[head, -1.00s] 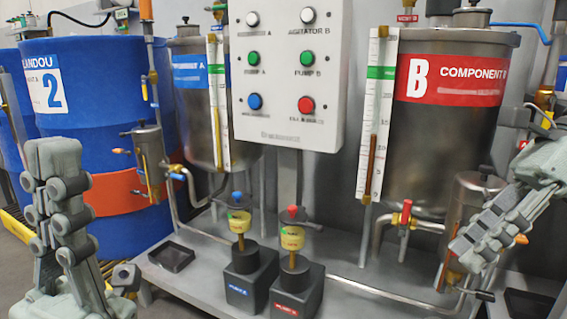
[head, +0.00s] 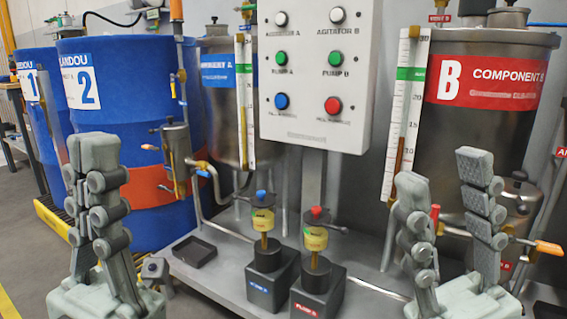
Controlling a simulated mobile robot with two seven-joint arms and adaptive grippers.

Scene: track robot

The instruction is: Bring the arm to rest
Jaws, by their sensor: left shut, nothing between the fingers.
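My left gripper (head: 98,150) stands upright at the lower left, in front of the blue drums. Its two fingers are together, with nothing seen between them. My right gripper (head: 444,170) stands upright at the lower right, in front of the tank marked B (head: 470,120). Its two fingers are spread apart, and no held thing shows between them. The fingers hide part of the piping and the red-handled valve below tank B.
A control panel (head: 316,120) with buttons hangs in the middle. Below it two dark pump blocks (head: 272,285) (head: 318,292) stand on a grey platform (head: 225,280). A blue drum marked 2 (head: 130,150) is at left. A small black tray (head: 194,252) lies on the platform.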

